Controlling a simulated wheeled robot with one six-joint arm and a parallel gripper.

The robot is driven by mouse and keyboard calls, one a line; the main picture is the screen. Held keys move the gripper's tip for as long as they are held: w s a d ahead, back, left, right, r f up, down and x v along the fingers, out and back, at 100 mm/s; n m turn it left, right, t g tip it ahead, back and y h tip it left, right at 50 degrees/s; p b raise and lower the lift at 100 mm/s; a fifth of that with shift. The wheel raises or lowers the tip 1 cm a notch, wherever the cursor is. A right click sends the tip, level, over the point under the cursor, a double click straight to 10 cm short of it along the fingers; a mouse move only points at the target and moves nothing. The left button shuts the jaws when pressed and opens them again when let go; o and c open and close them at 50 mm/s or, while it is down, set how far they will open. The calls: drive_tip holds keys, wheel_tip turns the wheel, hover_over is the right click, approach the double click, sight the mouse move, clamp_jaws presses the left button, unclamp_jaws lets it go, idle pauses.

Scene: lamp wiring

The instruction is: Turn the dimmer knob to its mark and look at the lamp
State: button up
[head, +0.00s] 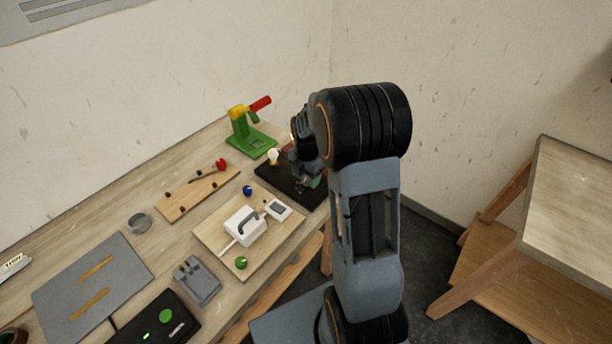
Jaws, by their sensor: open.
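A pale bulb (273,156), which looks like the lamp, stands on a black board (268,172) at the back right of the bench. I cannot tell for sure whether it is lit. My gripper (308,184) is open over the right part of this board, pointing down. A small green part (317,182) shows beside the fingers; I cannot tell whether it is the dimmer knob. My arm and gripper hide much of the board's right side, and no mark is visible. Contact between fingers and board parts cannot be made out.
A wooden board (205,231) with a white box (245,226) lies in front of the black board. A green and yellow tool with a red handle (260,104) stands behind. A black box with green buttons (150,326) lies at the front. A side table (580,200) stands right.

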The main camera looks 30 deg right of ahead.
drive_tip(key=shift+f, duration=0.1)
drive_tip(key=shift+c, duration=0.3)
drive_tip(key=c, duration=0.9)
drive_tip(key=shift+o, duration=0.2)
